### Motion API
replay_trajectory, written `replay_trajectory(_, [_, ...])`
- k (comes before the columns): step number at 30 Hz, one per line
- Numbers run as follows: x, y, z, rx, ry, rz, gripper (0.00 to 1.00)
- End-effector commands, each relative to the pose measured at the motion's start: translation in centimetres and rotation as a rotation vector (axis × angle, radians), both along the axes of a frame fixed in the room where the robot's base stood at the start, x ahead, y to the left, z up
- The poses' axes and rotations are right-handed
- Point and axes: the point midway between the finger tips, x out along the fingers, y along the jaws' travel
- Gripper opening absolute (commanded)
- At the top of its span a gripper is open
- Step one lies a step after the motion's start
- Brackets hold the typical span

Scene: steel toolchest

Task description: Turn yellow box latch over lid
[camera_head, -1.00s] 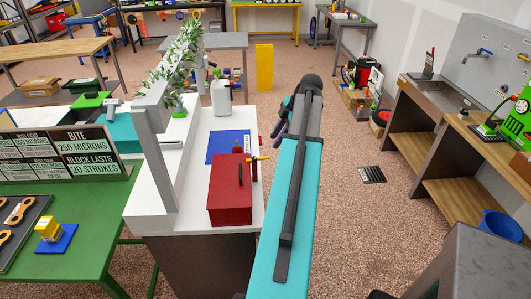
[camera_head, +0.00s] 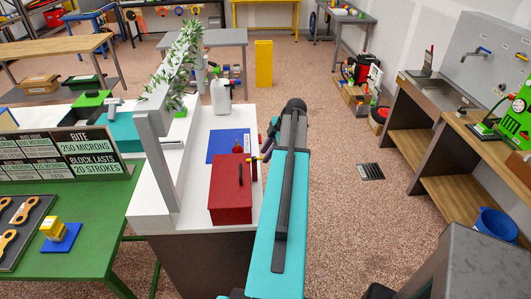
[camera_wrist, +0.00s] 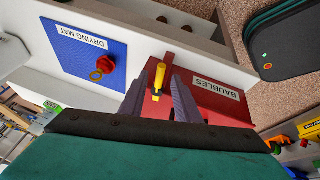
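The red box (camera_head: 229,195) stands on the white counter with a dark handle on top. Its side label reads BAUBLES in the wrist view (camera_wrist: 232,112). The yellow latch (camera_wrist: 160,75) sticks out at the box's edge. My gripper (camera_wrist: 156,85) is open, with its two dark purple fingers on either side of the latch. A gap shows between the latch and the fingers, so I cannot tell any contact. In the head view my gripper (camera_head: 266,152) is at the box's right back corner, and my arm hides part of that side.
A blue drying mat (camera_head: 222,146) lies behind the box. A red bauble with a brass ring (camera_wrist: 105,66) is on it in the wrist view. A white jug (camera_head: 221,97) stands farther back. A grey post (camera_head: 156,165) rises left of the box. Open floor lies right of the counter.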

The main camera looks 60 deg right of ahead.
Motion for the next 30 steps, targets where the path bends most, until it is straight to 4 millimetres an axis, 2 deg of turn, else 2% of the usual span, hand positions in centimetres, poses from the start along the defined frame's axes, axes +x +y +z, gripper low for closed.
replay_trajectory(13, [0.29, 0.1, -0.53, 0.0, 0.0, 0.001, 0.29])
replay_trajectory(14, [0.29, 0.1, -0.53, 0.0, 0.0, 0.001, 0.26])
replay_trajectory(18, [0.31, 0.12, -0.52, 0.0, 0.0, 0.001, 0.02])
replay_trajectory(19, [0.31, 0.12, -0.51, 0.0, 0.0, 0.001, 0.0])
replay_trajectory(30, [0.16, 0.51, -0.76, -0.001, 0.0, -0.048, 0.0])
